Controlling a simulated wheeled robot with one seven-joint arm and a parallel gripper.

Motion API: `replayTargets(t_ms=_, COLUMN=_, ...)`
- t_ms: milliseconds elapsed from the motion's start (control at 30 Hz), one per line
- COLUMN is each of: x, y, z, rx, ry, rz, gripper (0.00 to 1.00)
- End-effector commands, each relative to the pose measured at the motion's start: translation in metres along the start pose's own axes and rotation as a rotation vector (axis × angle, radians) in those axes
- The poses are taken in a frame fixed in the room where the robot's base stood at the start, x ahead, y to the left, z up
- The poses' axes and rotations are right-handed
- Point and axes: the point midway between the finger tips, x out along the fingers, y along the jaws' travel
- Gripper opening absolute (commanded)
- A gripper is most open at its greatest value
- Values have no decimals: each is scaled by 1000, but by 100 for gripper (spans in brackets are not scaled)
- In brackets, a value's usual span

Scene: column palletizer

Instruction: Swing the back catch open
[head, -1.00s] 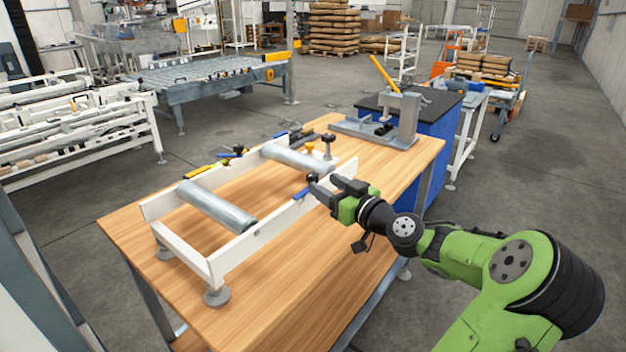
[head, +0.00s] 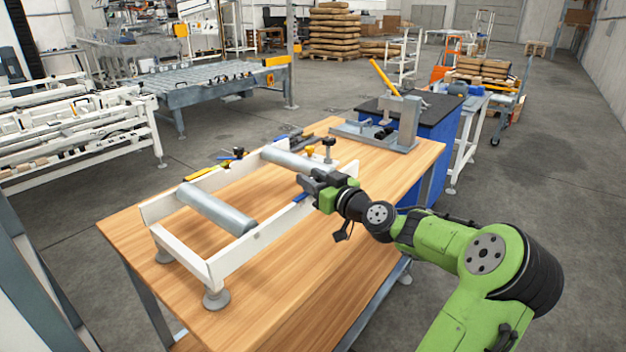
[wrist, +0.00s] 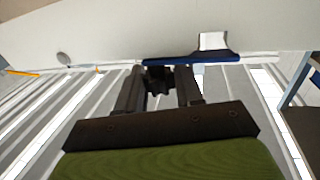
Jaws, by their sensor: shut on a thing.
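A white frame (head: 215,262) holding two grey rollers (head: 218,208) stands on the wooden table. On its near rail is a catch with a blue bar (head: 299,197). The bar also shows in the wrist view (wrist: 215,58), lying along the pale rail. My gripper (head: 308,183) is at this catch, shut on its black knob (wrist: 158,77), which sits between the fingertips in the wrist view. In the head view the fingers hide the knob. Another blue catch with a black knob (head: 239,151) is on the far rail. I cannot tell which catch is called the back one.
A black knob (head: 328,142) and a yellow knob (head: 310,152) stand at the frame's right end, close to my gripper. A grey press with a yellow lever (head: 384,77) stands at the table's back right. The table's front right (head: 320,260) is bare.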

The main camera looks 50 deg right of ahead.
Motion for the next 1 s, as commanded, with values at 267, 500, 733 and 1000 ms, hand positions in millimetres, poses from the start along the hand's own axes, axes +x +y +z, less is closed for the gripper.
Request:
replayTargets(t_ms=267, x=0, y=1, z=0, rx=1, ry=0, rz=-63, gripper=5)
replayTargets(t_ms=500, x=0, y=1, z=-2, rx=0, ry=0, rz=-227, gripper=5)
replayTargets(t_ms=733, x=1, y=2, z=-5, rx=3, ry=0, rz=-441, gripper=5)
replayTargets(t_ms=1000, x=1, y=2, z=-5, rx=5, ry=4, rz=-669, gripper=6)
